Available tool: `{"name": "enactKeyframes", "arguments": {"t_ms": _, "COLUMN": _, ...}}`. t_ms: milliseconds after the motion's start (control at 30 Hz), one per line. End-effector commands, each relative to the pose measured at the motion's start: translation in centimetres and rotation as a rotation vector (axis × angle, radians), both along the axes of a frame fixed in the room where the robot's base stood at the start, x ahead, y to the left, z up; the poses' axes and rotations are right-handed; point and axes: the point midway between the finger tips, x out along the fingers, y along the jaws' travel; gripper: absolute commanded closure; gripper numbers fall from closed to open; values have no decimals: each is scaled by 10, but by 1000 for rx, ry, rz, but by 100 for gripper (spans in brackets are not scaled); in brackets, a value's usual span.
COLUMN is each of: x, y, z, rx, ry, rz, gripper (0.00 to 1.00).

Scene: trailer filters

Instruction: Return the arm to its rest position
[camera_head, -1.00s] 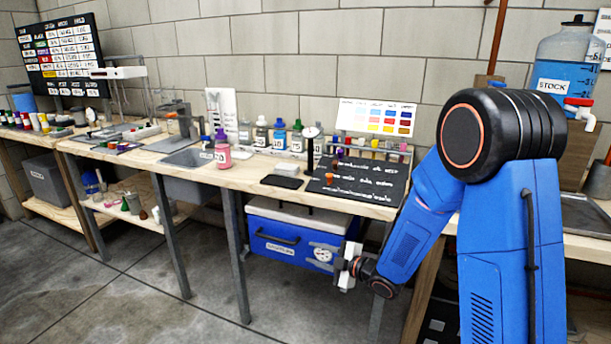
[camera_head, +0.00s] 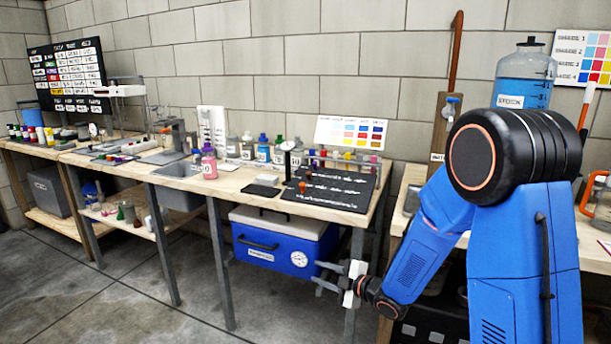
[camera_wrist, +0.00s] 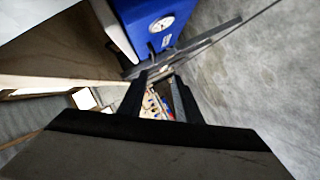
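My arm is blue with a black shoulder joint and is bent, its forearm hanging down and to the left in the head view. My gripper (camera_head: 322,278) is low, in front of the workbench's right leg and to the right of the blue cooler (camera_head: 270,250) under the bench. Its two dark fingers point left with a gap between them. In the wrist view the fingers (camera_wrist: 160,98) are apart. Nothing is held between them; small coloured items show in the distance through the gap.
The workbench (camera_head: 225,192) carries bottles, a black mat (camera_head: 340,187) and a colour chart (camera_head: 350,133). A second bench at right holds a stock bottle (camera_head: 524,75). A grey bin (camera_head: 47,190) stands under the left bench. The concrete floor (camera_head: 80,290) in front is open.

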Motion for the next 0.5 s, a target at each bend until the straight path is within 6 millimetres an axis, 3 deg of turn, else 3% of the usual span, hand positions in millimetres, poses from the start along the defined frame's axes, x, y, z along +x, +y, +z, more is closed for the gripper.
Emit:
{"name": "enactKeyframes", "arguments": {"t_ms": 267, "x": 3, "y": -20, "z": 14, "rx": -25, "ry": 40, "rz": -79, "gripper": 69}}
{"name": "enactKeyframes", "arguments": {"t_ms": 500, "x": 4, "y": -49, "z": 33, "rx": -48, "ry": 98, "rz": -193, "gripper": 69}}
